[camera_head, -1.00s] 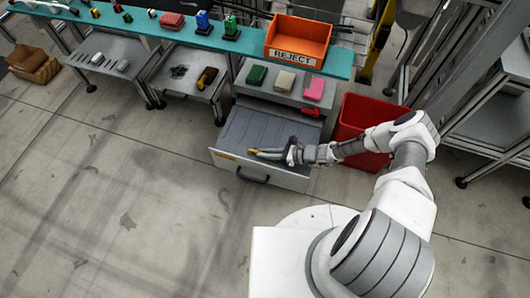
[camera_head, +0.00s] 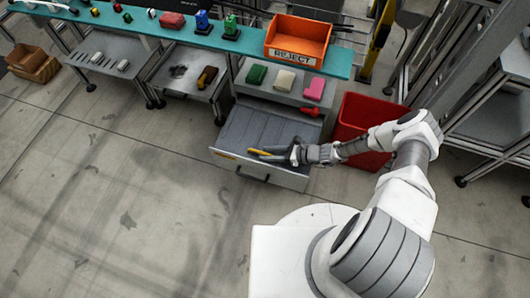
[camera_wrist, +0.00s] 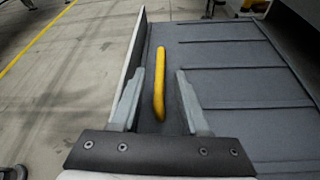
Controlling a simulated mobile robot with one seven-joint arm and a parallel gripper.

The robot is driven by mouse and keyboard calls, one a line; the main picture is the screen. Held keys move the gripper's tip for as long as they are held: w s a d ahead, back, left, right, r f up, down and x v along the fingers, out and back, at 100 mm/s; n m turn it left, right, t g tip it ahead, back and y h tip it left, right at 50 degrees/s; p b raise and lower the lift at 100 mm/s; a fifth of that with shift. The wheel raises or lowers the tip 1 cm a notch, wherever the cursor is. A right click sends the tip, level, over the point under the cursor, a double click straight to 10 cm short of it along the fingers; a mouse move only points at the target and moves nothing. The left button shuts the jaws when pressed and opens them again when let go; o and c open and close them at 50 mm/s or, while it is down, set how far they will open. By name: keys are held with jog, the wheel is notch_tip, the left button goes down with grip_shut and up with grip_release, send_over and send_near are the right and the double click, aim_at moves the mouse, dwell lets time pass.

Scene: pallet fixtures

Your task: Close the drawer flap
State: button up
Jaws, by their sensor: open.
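The grey drawer (camera_head: 250,130) stands pulled out below the bench, with its front panel (camera_head: 262,171) and dark handle (camera_head: 252,177) facing the open floor. A long yellow tool (camera_head: 266,153) lies inside near the front panel. My gripper (camera_head: 287,155) is over the drawer's front right part. In the wrist view my gripper (camera_wrist: 159,72) is open, its fingers on either side of the yellow tool (camera_wrist: 160,85) and not closed on it. The left finger is close to the front panel (camera_wrist: 132,50); I cannot tell whether they touch.
A red bin (camera_head: 365,120) stands right of the drawer, under my forearm. A red item (camera_head: 312,112) lies at the drawer's back right. Green, cream and pink blocks (camera_head: 286,80) sit on the shelf above, below an orange REJECT tray (camera_head: 298,37). Floor in front is clear.

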jog(key=p+v, duration=0.3)
jog(key=v, duration=1.2)
jog(key=shift+s+d+r, duration=0.1)
jog(key=shift+d+r, duration=0.15)
jog(key=shift+d, duration=0.05)
jog(key=shift+d, duration=0.1)
